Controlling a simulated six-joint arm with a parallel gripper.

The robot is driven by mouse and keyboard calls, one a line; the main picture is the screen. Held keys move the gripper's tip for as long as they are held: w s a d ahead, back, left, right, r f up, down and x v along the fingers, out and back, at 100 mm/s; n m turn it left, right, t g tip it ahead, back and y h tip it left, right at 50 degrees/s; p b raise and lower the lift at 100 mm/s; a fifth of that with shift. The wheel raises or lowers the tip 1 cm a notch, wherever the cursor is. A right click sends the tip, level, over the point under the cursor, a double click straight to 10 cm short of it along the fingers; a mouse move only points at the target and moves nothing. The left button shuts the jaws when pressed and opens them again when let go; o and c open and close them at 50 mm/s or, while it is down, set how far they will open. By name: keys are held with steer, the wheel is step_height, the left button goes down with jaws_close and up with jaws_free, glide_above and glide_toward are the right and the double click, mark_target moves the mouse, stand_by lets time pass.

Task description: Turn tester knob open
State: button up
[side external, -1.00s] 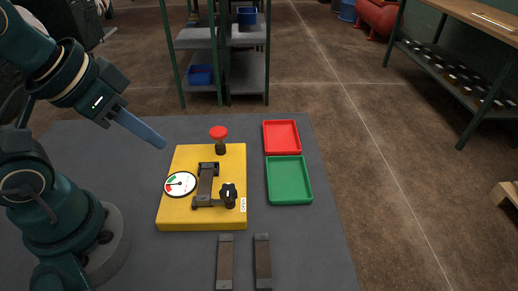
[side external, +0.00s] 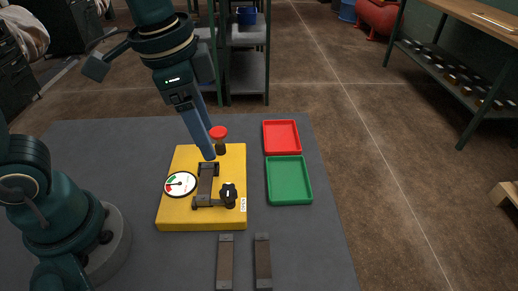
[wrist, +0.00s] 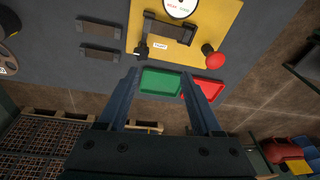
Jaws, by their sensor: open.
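The yellow tester block (side external: 175,213) sits on the grey table. It carries a round dial gauge (side external: 180,184), a dark clamp bracket (side external: 205,184), a red mushroom button (side external: 218,132) and a black star-shaped knob (side external: 229,194) at its front right. In the wrist view the knob (wrist: 141,50) shows at the block's edge beside a small label, and the red button (wrist: 210,52) is to the right. My gripper (side external: 209,157) points down above the back of the block, behind and left of the knob. In the wrist view my gripper (wrist: 162,78) has its two fingers wide apart with nothing between them.
A red tray (side external: 282,136) and a green tray (side external: 289,181) lie right of the block. Two dark strips (side external: 225,262) (side external: 262,262) lie in front of it. Shelving (side external: 248,75) stands behind the table. The table's right front is clear.

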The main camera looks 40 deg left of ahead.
mark_target(228, 189)
steer(key=shift+m+g, duration=0.8)
steer(key=shift+g, duration=0.1)
steer(key=d+f, duration=0.1)
steer(key=f, duration=0.1)
steer(key=w+d+f, duration=0.1)
steer(key=d, duration=0.1)
steer(key=shift+f, duration=0.4)
steer(key=shift+s+d+f, duration=0.15)
steer(key=shift+f, duration=0.2)
steer(key=shift+s+f, duration=0.15)
steer(key=shift+f, duration=2.55)
jaws_close()
